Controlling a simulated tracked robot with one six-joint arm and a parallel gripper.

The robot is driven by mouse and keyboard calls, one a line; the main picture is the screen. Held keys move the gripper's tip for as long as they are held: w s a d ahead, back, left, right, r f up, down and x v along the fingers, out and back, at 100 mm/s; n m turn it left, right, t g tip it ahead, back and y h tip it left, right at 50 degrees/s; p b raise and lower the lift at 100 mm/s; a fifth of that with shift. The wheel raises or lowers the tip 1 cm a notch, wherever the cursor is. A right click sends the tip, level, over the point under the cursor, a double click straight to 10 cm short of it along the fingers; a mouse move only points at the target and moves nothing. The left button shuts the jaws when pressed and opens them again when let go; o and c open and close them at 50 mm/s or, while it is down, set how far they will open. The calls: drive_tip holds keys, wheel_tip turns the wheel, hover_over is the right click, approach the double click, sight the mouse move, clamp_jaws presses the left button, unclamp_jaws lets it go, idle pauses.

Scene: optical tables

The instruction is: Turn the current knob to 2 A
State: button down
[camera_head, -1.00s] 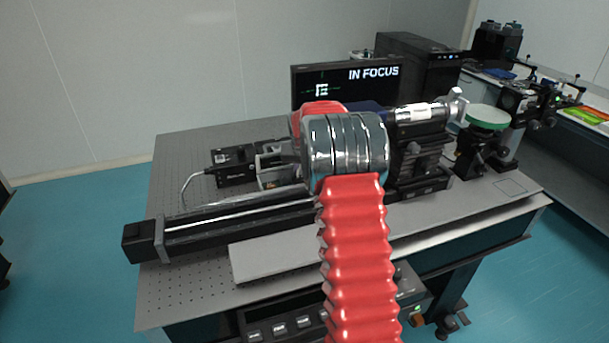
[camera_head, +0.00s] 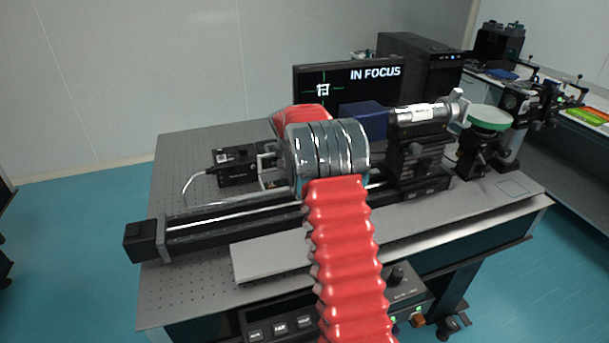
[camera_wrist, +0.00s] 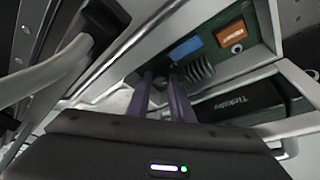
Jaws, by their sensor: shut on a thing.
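In the wrist view the two purple fingers of my gripper (camera_wrist: 163,98) are close together. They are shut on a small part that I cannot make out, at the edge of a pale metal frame. Beyond the tips, the frame shows a green board (camera_wrist: 214,57) with a blue block and an orange block. In the head view my arm hides the gripper. A black knob (camera_head: 397,275) shows on a black box below the table's front edge, right of my arm. I cannot tell whether it is the current knob, and its scale is unreadable.
A black box with a cable (camera_head: 236,167) stands on the perforated table (camera_head: 180,287). A long rail (camera_head: 228,216) crosses the table in front of it. Right of my arm are a blue block (camera_head: 364,122) and a silver barrel. The monitor (camera_head: 318,83) reads IN FOCUS.

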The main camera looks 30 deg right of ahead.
idle(0.4)
drive_tip(key=c, duration=1.8)
unclamp_jaws()
drive_tip(key=shift+c, duration=0.2)
drive_tip(key=shift+r, duration=0.15)
drive_tip(key=v, duration=1.3)
drive_tip(key=shift+r, duration=0.2)
drive_tip(key=shift+a, duration=0.15)
